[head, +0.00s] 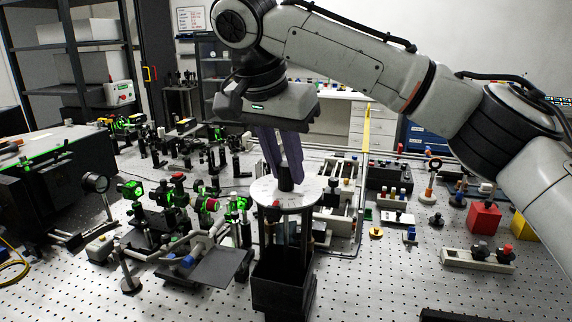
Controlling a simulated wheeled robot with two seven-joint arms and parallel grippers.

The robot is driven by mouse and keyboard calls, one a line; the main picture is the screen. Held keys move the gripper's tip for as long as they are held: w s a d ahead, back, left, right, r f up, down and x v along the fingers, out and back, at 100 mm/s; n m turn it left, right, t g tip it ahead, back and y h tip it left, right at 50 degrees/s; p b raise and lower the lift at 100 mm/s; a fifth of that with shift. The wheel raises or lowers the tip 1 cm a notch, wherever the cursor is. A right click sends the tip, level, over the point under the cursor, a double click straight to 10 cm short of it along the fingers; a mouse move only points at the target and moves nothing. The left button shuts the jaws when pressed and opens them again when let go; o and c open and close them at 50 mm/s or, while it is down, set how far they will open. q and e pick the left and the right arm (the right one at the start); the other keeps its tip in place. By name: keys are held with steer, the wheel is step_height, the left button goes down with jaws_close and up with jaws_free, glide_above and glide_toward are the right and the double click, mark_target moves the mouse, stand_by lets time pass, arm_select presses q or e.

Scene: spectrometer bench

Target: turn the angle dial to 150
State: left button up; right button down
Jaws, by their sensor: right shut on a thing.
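The angle dial (264,193) is a flat, pale round disc on top of a dark upright stand (283,281) in the middle of the head view. A dark knob (285,181) rises from its centre. My right gripper (285,180) points down from above, and its dark purple fingers are shut on the knob. The fingers hide part of the knob and the back of the disc. The scale marks are too small to read, so I cannot tell the dial's angle. My left gripper is not in view.
Optical mounts with green parts (175,197) crowd the bench left of the stand. A dark flat plate (217,266) sits close by its left side. A red block (484,217) and several small parts lie to the right.

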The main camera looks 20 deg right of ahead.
stand_by(0.4)
steer(key=c, duration=1.6)
jaws_free()
steer(key=shift+o, duration=0.2)
steer(key=v, duration=1)
steer(key=shift+r, duration=0.2)
